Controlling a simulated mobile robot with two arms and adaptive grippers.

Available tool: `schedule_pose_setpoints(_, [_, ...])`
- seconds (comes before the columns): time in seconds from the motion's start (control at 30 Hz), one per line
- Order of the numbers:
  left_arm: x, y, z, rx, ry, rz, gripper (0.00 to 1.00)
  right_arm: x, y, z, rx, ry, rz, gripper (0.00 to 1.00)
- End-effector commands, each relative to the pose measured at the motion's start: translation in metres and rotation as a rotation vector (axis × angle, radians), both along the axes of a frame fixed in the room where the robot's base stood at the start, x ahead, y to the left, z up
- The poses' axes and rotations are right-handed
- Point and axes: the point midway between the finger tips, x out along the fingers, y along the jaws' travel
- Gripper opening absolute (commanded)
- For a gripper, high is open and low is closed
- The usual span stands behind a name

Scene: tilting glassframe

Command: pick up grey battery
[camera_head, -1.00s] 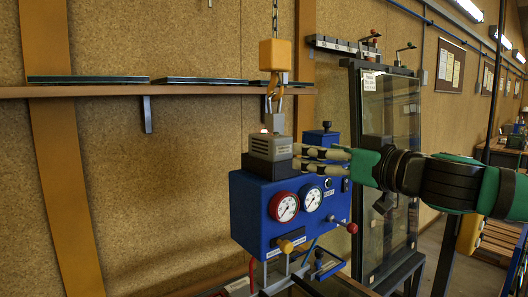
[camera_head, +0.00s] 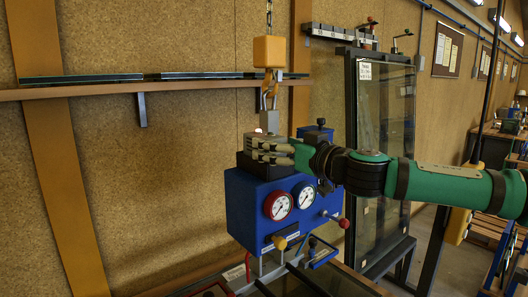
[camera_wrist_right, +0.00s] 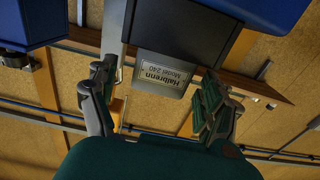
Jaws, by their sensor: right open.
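The grey battery (camera_head: 250,142) stands upright on a black base on top of a blue box with gauges (camera_head: 240,205) in the head view. My right gripper (camera_head: 268,150) has reached it from the right, its fingers overlapping and partly hiding the battery. In the right wrist view, which looks upside down, a grey labelled face reading Halbrenn Model 240, seemingly the battery (camera_wrist_right: 164,70), shows between the two spread fingers of my right gripper (camera_wrist_right: 160,95). Gaps show on both sides of it. My left gripper is out of view.
A yellow hoist block with a hook (camera_head: 269,52) hangs from a chain just above the battery. A shelf with dark panels (camera_head: 110,90) runs along the back wall. A tall glass frame (camera_head: 385,140) stands right of the blue box, behind my right arm.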

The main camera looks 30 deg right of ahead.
Motion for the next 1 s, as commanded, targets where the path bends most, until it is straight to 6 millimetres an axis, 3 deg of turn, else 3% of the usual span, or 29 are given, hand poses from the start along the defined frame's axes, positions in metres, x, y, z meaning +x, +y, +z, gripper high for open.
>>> schedule_pose_setpoints(0.6, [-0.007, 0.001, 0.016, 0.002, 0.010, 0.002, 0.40, 0.050, 0.004, 0.005, -0.002, 0.002, 0.000, 0.83])
schedule_pose_setpoints(0.9, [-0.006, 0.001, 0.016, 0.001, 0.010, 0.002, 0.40, 0.052, 0.005, 0.005, 0.001, -0.001, 0.000, 0.83])
schedule_pose_setpoints(1.0, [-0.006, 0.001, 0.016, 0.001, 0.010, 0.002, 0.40, 0.052, 0.005, 0.005, 0.001, -0.001, 0.000, 0.71])
